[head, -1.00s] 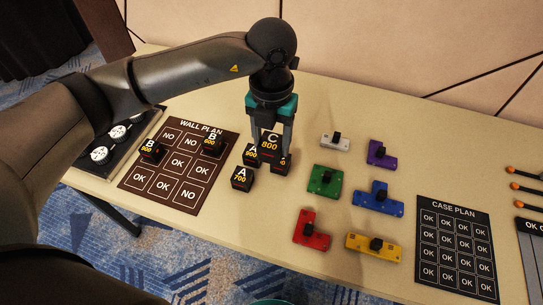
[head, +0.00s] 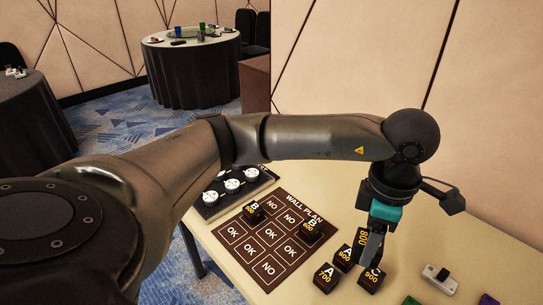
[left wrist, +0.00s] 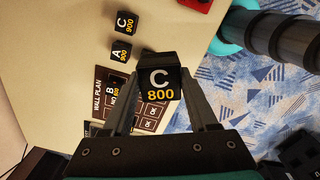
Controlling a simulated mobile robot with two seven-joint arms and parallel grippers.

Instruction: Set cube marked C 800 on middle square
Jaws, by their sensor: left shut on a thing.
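My left gripper (head: 371,243) is shut on the black cube marked C 800 (head: 362,239) and holds it above the table, near the other cubes. In the left wrist view the cube (left wrist: 160,80) sits between the fingers, its C 800 face toward the camera. The brown WALL PLAN mat (head: 268,268) lies left of the gripper. Its middle square (head: 270,233) reads OK and is bare. A B cube (head: 253,213) stands on the left square of the middle row, and B 600 (head: 310,230) on the top-right square. My right gripper is out of view.
Cubes A 700 (head: 326,279), A 900 (head: 344,257) and C 900 (head: 371,278) stand below the gripper, right of the mat. A black tray with white round pieces (head: 232,186) lies beyond the mat. A white block (head: 440,279) lies at the right.

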